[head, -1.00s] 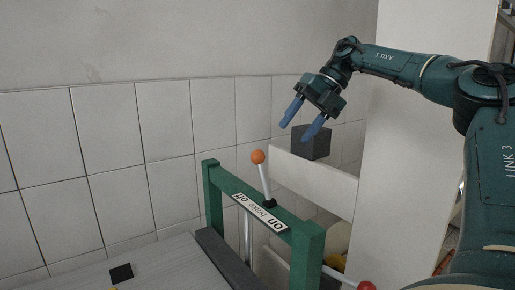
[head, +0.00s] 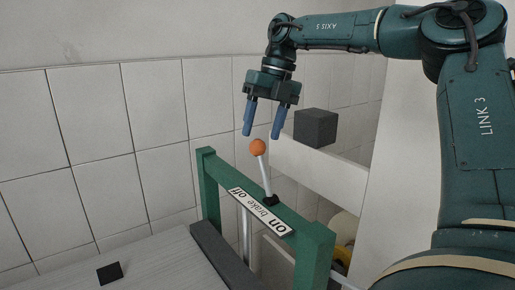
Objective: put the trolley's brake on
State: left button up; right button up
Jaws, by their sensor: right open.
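The trolley's green frame (head: 211,188) stands in the middle of the head view. A brake lever (head: 265,177) with an orange ball knob (head: 258,147) rises from a black pivot on its top bar. The lever leans slightly toward the "off" end of the label (head: 259,211), which reads "off", "brake" and "on". My right gripper (head: 262,135) is open and empty, fingers pointing down. In the picture its blue fingertips are just above the knob, one to each side; I cannot tell the depth between them. My left gripper is not in view.
A dark grey box (head: 315,127) sits on a white ledge (head: 325,168) right of the lever. A tiled wall (head: 95,130) stands behind. A pale ribbed surface (head: 160,262) with a small black square (head: 110,272) lies at lower left.

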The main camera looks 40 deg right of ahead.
aim_at(258, 144)
jog(key=x, duration=0.5)
jog(key=shift+f, duration=0.1)
jog(key=shift+c, duration=0.5)
grip_shut()
